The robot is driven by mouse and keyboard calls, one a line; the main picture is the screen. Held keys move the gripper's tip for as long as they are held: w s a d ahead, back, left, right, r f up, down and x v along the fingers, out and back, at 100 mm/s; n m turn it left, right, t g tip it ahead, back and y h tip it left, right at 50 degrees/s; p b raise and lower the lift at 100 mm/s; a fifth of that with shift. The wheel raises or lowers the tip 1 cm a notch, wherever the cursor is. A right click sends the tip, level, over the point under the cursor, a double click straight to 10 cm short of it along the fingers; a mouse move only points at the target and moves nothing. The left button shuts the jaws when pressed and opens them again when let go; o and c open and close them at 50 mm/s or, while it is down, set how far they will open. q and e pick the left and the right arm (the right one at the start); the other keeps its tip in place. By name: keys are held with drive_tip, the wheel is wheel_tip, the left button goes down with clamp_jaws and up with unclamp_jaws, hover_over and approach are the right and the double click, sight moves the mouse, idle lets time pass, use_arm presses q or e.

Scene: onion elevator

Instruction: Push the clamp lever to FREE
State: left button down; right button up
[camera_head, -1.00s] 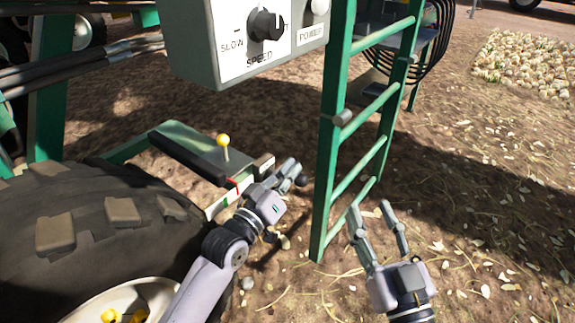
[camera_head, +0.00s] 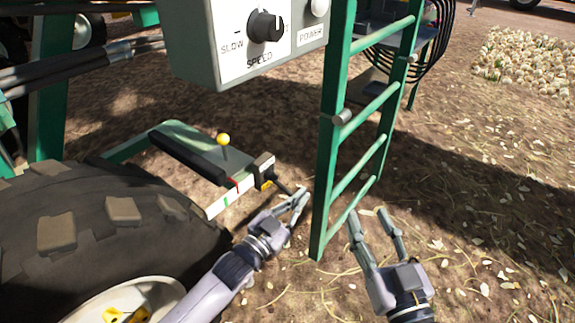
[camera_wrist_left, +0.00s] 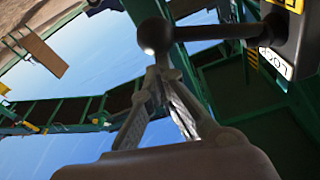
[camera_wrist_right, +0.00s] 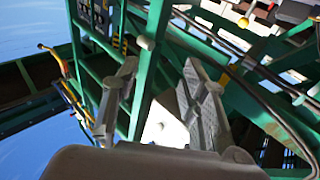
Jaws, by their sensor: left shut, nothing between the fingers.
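The clamp lever is a dark rod (camera_head: 283,188) reaching right from a dark block (camera_head: 262,167) at the end of the green frame. In the left wrist view its round black knob (camera_wrist_left: 155,37) is just beyond the fingertips, and its rod (camera_wrist_left: 215,30) runs right to the block. A white label reading LOCK (camera_wrist_left: 275,62) is on the block, with part of a yellow label above. My left gripper (camera_head: 302,194) is shut and empty at the knob end; contact is unclear. My right gripper (camera_head: 370,213) is open and empty, right of the ladder, apart from the lever.
A green ladder (camera_head: 328,150) stands between my grippers. A control box with a speed knob (camera_head: 265,27) hangs above. A large tyre (camera_head: 120,225) is at left. A yellow-knobbed stick (camera_head: 223,140) stands on the frame. Bare ground is open at right.

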use_arm(q)
drive_tip(key=shift+f+m, duration=0.4)
drive_tip(key=shift+f, duration=0.05)
use_arm(e)
drive_tip(key=shift+r, duration=0.2)
use_arm(q)
wheel_tip(320, 180, up, 4)
drive_tip(key=d+p, duration=0.1)
drive_tip(key=p, duration=0.3)
drive_tip(key=p+v, duration=0.1)
drive_tip(key=v, duration=0.8)
drive_tip(key=shift+s+a+p, duration=0.2)
drive_tip(key=shift+s+p, duration=0.1)
drive_tip(key=shift+s, duration=0.05)
use_arm(e)
drive_tip(key=s+d+f+g+h, duration=0.2)
drive_tip(key=s+d+f+g, duration=0.2)
drive_tip(key=s+f+g, duration=0.3)
drive_tip(key=s+d+f+g+h, duration=0.2)
drive_tip(key=s+d+f+g, duration=0.2)
drive_tip(key=s+f+g, duration=0.3)
wheel_tip(320, 180, down, 5)
drive_tip(key=shift+s+m+g, duration=0.3)
drive_tip(key=shift+s+m, duration=0.1)
drive_tip(key=shift+s, duration=0.7)
use_arm(q)
drive_tip(key=shift+f, duration=0.1)
